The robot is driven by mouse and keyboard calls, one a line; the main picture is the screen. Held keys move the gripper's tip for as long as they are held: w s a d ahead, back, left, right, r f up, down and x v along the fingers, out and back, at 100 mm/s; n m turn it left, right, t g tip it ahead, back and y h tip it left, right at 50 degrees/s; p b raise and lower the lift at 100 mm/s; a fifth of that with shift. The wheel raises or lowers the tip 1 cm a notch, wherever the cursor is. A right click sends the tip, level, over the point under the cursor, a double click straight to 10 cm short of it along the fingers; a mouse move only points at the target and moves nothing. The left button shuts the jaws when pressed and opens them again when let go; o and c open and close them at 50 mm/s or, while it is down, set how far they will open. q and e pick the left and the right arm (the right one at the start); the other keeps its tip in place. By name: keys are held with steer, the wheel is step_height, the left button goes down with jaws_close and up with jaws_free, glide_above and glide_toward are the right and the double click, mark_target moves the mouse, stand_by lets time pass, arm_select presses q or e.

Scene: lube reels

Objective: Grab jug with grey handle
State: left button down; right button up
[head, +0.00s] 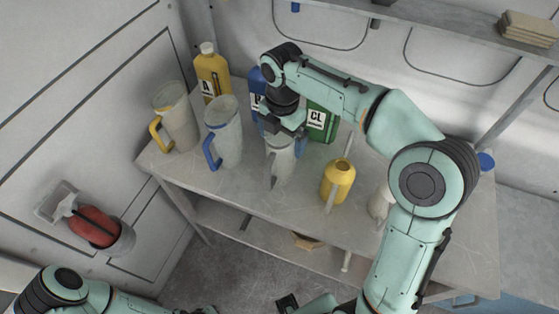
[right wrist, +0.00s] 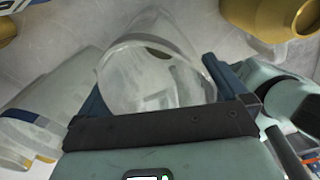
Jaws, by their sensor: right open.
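The jug with the grey handle (head: 281,165) is a cloudy, clear jug standing upright on the bench. Its grey handle is toward the front left. My right gripper (head: 288,131) is over its top, which it partly hides. In the right wrist view the open fingers (right wrist: 160,80) are on either side of the jug's rim (right wrist: 150,62). I cannot tell whether they touch it.
A jug with a blue handle (head: 226,135) stands close on the left, and one with a yellow handle (head: 177,120) beyond it. A yellow can (head: 338,182) is to the right. Yellow (head: 212,73), blue and green (head: 322,122) containers stand behind. The bench's front strip is clear.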

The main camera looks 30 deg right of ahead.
steer(key=shift+f, duration=0.1)
steer(key=shift+c, duration=0.3)
steer(key=c, duration=1.4)
steer(key=shift+o, duration=0.2)
